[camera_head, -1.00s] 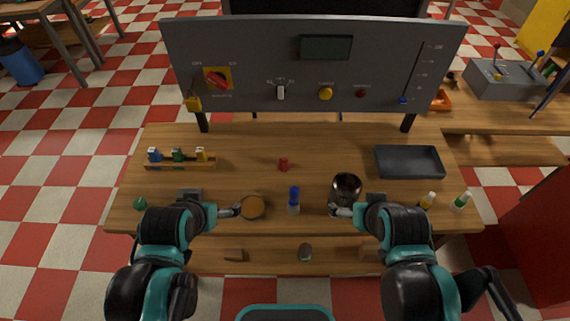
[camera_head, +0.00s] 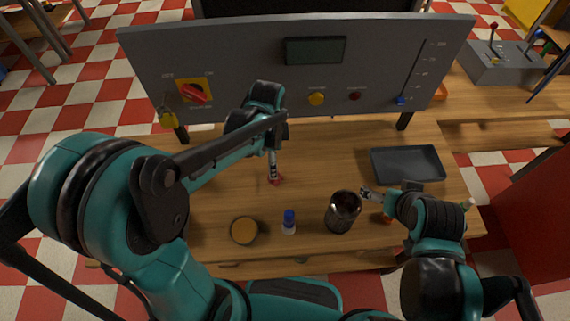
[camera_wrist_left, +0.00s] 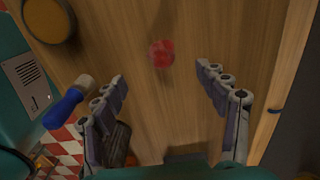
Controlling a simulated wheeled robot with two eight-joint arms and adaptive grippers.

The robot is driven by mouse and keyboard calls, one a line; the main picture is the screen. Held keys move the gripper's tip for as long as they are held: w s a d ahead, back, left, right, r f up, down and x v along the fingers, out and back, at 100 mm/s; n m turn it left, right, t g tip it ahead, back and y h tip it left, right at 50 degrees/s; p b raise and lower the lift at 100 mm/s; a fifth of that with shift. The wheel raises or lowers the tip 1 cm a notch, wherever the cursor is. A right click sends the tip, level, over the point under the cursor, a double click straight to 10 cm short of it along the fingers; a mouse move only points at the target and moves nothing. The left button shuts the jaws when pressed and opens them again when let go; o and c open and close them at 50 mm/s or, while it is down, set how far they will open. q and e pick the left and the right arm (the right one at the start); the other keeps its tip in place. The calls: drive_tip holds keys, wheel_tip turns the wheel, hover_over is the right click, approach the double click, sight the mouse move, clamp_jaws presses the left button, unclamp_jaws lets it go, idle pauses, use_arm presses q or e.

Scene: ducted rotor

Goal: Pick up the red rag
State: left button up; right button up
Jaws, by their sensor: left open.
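The red rag (camera_head: 277,181) is a small crumpled red piece on the wooden table, in the middle of the head view. In the left wrist view the red rag (camera_wrist_left: 162,53) lies on bare wood, ahead of and between the fingertips. My left gripper (camera_head: 273,168) reaches down over it in the head view and partly hides it. In the left wrist view the left gripper (camera_wrist_left: 164,80) is open, with nothing between its fingers. My right gripper (camera_head: 368,193) is beside the metal pot, apart from the rag; its fingers are too small to read.
A dark tray (camera_head: 407,164) lies at right. A grey control panel (camera_head: 360,60) rises behind the table. My left arm covers the table's left side.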

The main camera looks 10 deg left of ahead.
use_arm(q)
drive_tip(key=shift+d+f, duration=0.15)
drive_tip(key=shift+f, duration=0.25)
drive_tip(key=shift+f+b, duration=0.55)
drive_tip(key=shift+f, duration=0.4)
drive_tip(key=f, duration=0.1)
drive_tip(key=f+b, duration=0.1)
drive_tip(key=f, duration=0.1)
drive_tip(key=f+b, duration=0.1)
drive_tip(key=f, duration=0.1)
drive_tip(key=shift+w+f, duration=0.1)
drive_tip(key=shift+w, duration=0.15)
drive_tip(key=shift+c, duration=0.6)
drive_tip(key=c, duration=1.2)
